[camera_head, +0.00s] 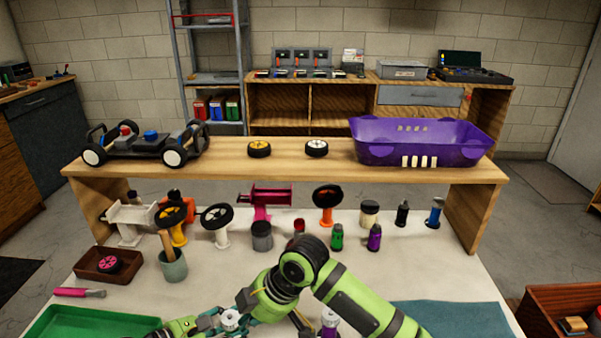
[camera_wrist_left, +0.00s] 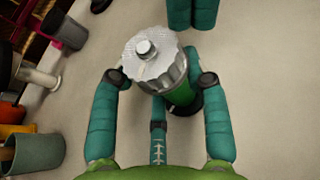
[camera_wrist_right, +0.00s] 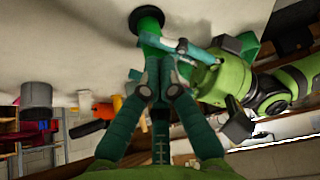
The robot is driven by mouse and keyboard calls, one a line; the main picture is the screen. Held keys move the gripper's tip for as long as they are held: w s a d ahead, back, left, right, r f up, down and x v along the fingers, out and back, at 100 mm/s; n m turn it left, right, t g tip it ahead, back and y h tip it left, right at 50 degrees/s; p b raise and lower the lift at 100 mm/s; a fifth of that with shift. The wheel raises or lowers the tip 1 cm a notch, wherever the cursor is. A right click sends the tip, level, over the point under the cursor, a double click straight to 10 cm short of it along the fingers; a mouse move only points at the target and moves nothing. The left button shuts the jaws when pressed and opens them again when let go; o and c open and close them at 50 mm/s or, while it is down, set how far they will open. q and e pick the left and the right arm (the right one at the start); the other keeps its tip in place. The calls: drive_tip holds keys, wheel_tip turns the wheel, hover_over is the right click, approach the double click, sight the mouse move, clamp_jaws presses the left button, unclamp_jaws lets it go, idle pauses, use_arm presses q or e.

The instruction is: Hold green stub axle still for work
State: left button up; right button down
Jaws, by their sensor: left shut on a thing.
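The green stub axle, with a silver ribbed cap, green body and black base, shows in the left wrist view (camera_wrist_left: 180,90). My left gripper (camera_wrist_left: 160,85) has its teal fingers on both sides of it and is shut on it. In the head view the left gripper (camera_head: 212,324) is low in the picture, by the axle's silver cap (camera_head: 230,320). My right gripper (camera_wrist_right: 162,78) has its fingertips close together near the axle (camera_wrist_right: 150,42). Whether anything is between them is hidden. The axle's black base (camera_wrist_right: 146,18) shows at the top of the right wrist view.
A silver-capped purple part (camera_head: 330,322) stands beside my right arm. Small green (camera_head: 337,240) and purple (camera_head: 374,238) parts stand farther back. A green tray (camera_head: 85,324) is at left, a blue mat (camera_head: 455,320) at right. A wooden shelf (camera_head: 285,176) spans the back.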

use_arm(q)
drive_tip(key=shift+s+d, duration=0.2)
drive_tip(key=shift+d, duration=0.25)
use_arm(e)
drive_tip(key=shift+s+a+r, duration=0.1)
drive_tip(key=shift+a+r, duration=0.05)
drive_tip(key=shift+a, duration=0.15)
use_arm(q)
drive_tip(key=shift+w+a, duration=0.15)
drive_tip(key=shift+a, duration=0.15)
use_arm(e)
drive_tip(key=shift+s+d+r, duration=0.1)
drive_tip(key=shift+d+r, duration=0.1)
drive_tip(key=shift+r, duration=0.75)
drive_tip(key=shift+s+d+r, duration=0.1)
drive_tip(key=shift+d+r, duration=0.1)
drive_tip(key=shift+r, duration=0.8)
drive_tip(key=shift+s+d+r, duration=0.1)
drive_tip(key=shift+d+r, duration=0.1)
drive_tip(key=shift+r, duration=0.75)
wheel_tip(320, 180, down, 6)
drive_tip(key=w+h, duration=0.2)
drive_tip(key=h, duration=0.1)
drive_tip(key=shift+a, duration=0.2)
use_arm(q)
drive_tip(key=shift+f, duration=0.1)
use_arm(e)
drive_tip(key=shift+w+a+r, duration=0.1)
drive_tip(key=shift+a+r, duration=0.05)
drive_tip(key=shift+a, duration=0.15)
